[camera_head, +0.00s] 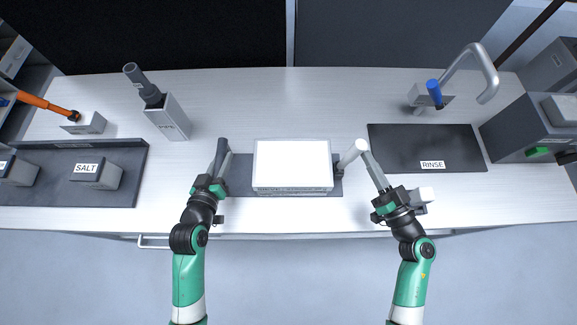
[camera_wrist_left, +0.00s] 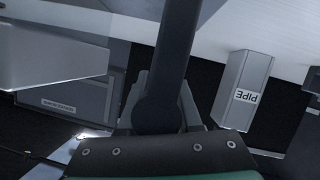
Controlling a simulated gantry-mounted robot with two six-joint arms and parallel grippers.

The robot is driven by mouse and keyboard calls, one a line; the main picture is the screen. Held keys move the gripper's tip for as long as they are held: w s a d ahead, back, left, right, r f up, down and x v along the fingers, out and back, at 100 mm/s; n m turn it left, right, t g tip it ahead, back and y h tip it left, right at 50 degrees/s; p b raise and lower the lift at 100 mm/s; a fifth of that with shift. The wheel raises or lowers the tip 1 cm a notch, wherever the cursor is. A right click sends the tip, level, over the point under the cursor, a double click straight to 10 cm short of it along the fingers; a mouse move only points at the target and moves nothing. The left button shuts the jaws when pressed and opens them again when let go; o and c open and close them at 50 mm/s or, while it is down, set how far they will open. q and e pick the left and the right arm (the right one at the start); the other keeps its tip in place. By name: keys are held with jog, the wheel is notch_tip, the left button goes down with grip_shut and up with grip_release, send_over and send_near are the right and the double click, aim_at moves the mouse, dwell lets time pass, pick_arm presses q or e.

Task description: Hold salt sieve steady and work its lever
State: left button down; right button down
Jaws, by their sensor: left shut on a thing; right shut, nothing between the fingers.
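The salt sieve (camera_head: 292,165) is a wide, white-topped box on a dark grey mat in the middle of the table. A white lever (camera_head: 351,156) sticks out from its right side, slanting up to a round end. My left gripper (camera_head: 221,154) is at the sieve's left side, shut on a dark rod-like handle (camera_wrist_left: 178,60); the joint between handle and sieve is hard to see. My right gripper (camera_head: 368,156) is shut and empty beside the lever's round end. I cannot tell whether it touches the lever. A pale box edge shows in the left wrist view (camera_wrist_left: 50,58).
A block marked PIPE (camera_head: 169,117) stands behind left. SALT (camera_head: 96,172) sits in a dark tray (camera_head: 125,155) at left. A RINSE mat (camera_head: 420,150), a curved tap (camera_head: 488,75) and a grey machine (camera_head: 530,130) are at right.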

jog(key=shift+a, duration=0.15)
jog(key=shift+d+f, duration=0.35)
jog(key=shift+d, duration=0.35)
jog(key=shift+d+f, duration=0.3)
jog(key=shift+d, duration=0.45)
jog(key=shift+d+f, duration=0.35)
jog(key=shift+d, duration=0.35)
jog(key=shift+d, duration=0.1)
jog(key=s+d+f, duration=0.1)
jog(key=s+d, duration=0.2)
jog(key=w+a+r, duration=0.2)
jog(key=w+a, duration=0.1)
jog(key=a, duration=0.2)
